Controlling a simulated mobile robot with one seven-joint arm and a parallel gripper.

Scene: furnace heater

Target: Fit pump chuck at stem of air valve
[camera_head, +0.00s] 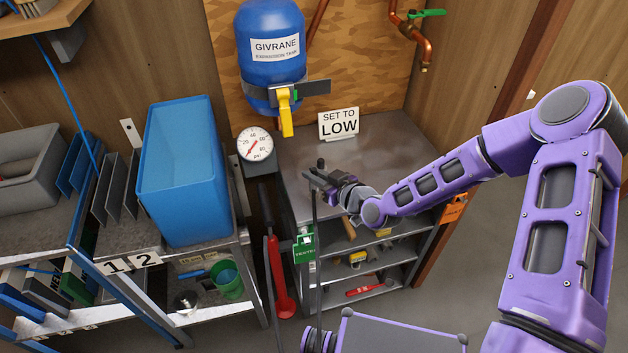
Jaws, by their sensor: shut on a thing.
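The blue expansion tank (272,45) hangs on the plywood panel in a grey bracket. A yellow part (285,112) with a small green piece points down below the tank. I cannot make out the air valve stem for certain. My gripper (317,176) is over the grey bench top, below and to the right of the yellow part and apart from it. It is shut on a small dark piece, seemingly the pump chuck (320,163). A thin dark hose (314,235) hangs down from there. The fingers partly hide the chuck.
A "SET TO LOW" sign (339,123) stands on the bench (385,140) behind my gripper. A psi gauge (255,144) is left of the bench. A blue bin (180,180) stands on the left rack. A copper pipe with a green-handled valve (425,14) is at upper right.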

